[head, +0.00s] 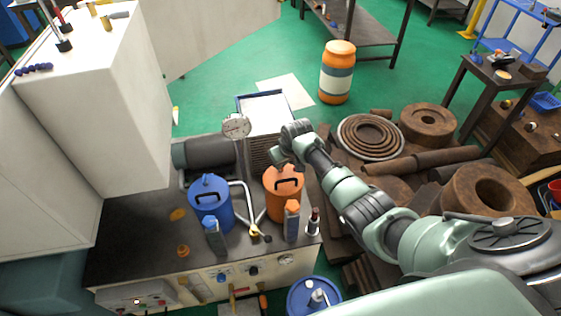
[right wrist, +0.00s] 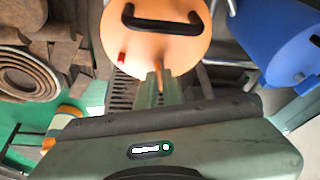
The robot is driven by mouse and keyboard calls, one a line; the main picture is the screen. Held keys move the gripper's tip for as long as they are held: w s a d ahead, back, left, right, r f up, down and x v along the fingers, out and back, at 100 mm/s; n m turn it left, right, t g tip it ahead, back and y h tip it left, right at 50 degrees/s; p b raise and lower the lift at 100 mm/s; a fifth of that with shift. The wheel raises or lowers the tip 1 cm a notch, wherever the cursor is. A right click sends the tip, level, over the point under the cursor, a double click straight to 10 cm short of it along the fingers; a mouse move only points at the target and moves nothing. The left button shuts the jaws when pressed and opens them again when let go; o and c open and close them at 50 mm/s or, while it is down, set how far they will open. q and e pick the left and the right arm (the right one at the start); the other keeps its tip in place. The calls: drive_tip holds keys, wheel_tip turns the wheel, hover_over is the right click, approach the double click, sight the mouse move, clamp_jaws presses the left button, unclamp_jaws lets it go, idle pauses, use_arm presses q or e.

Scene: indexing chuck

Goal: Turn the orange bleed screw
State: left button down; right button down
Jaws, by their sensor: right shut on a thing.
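The orange canister (head: 283,198) stands upright on the dark bench top with a black handle on its lid. In the right wrist view, the lid (right wrist: 190,50) fills the top middle, with a small red knob (right wrist: 121,58) at its left edge. My right gripper (right wrist: 158,85) is shut at the lid's near edge. A small orange-brown stem, the orange bleed screw (right wrist: 158,66), shows at its fingertips; its lower part is hidden between them. In the head view my right gripper (head: 278,162) is just above the canister's back edge, its fingers mostly hidden. My left gripper is not seen.
A blue canister (head: 210,203) with a black handle stands left of the orange one. A round gauge (head: 236,126) and a finned white box (head: 266,115) are behind. A white cabinet (head: 95,100) bounds the left.

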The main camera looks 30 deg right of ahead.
drive_tip(key=shift+d+n+y, duration=0.15)
drive_tip(key=shift+n+y, duration=0.25)
drive_tip(key=shift+n, duration=0.6)
drive_tip(key=shift+f+n+y+b, duration=0.1)
drive_tip(key=shift+n+y+b, duration=0.2)
drive_tip(key=shift+n+b, duration=0.55)
drive_tip(key=n+y+b, duration=0.1)
drive_tip(key=n+b, duration=0.1)
drive_tip(key=n, duration=0.1)
drive_tip(key=shift+w+d+g+b, duration=0.1)
drive_tip(key=shift+g+b, duration=0.3)
drive_tip(key=shift+n+g+y+b, duration=0.4)
drive_tip(key=shift+n+b, duration=0.75)
drive_tip(key=shift+n, duration=0.2)
drive_tip(key=c, duration=1.6)
unclamp_jaws()
drive_tip(key=shift+o, duration=0.2)
drive_tip(key=shift+r, duration=0.25)
